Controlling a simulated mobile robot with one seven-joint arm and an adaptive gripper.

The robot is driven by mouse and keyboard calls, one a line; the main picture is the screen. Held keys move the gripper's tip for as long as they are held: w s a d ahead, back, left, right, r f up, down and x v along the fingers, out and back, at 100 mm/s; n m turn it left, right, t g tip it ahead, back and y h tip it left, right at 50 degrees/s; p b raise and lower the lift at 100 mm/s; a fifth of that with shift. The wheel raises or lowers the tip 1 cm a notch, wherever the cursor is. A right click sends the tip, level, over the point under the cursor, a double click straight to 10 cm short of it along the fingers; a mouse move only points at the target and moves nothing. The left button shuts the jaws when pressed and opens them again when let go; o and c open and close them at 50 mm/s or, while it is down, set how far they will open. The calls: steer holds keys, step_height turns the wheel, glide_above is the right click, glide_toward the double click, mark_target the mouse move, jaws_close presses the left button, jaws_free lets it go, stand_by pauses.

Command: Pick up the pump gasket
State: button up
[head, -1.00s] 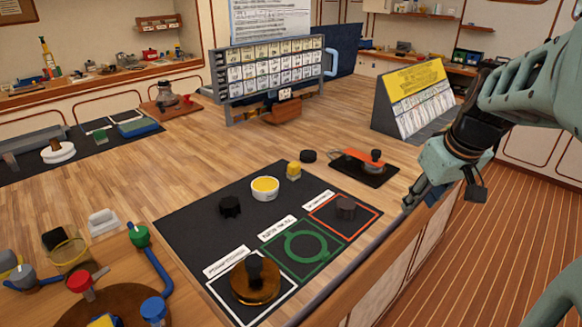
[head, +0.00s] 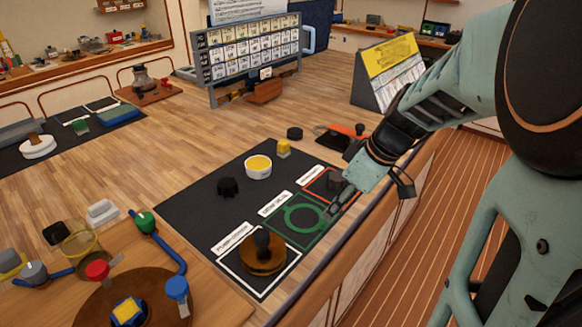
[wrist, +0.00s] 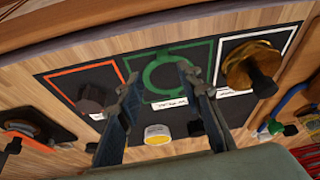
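A flat green ring (head: 287,217), the only gasket-like shape I see, lies inside the green-outlined square on the black mat (head: 190,205). I cannot tell whether it is a loose gasket or a printed mark, and its label is too small to read. It also shows in the wrist view (wrist: 148,76), between and beyond the fingers. My gripper (head: 334,208) is at the right edge of the green square, above the mat. In the wrist view my gripper (wrist: 157,78) has its two fingers spread apart with nothing between them.
A brass disc with a black knob (head: 265,257) sits in the white square. A dark knobbed piece (head: 336,182) in the red square is partly hidden by my arm. A white cup with yellow contents (head: 258,168), a yellow block (head: 284,148) and a black knob (head: 228,187) stand behind.

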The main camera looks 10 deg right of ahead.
mark_target(324, 223)
steer(key=x, duration=0.5)
steer(key=shift+s+a+f, duration=0.2)
steer(key=shift+s+f, duration=0.05)
steer(key=shift+f, duration=0.2)
jaws_close()
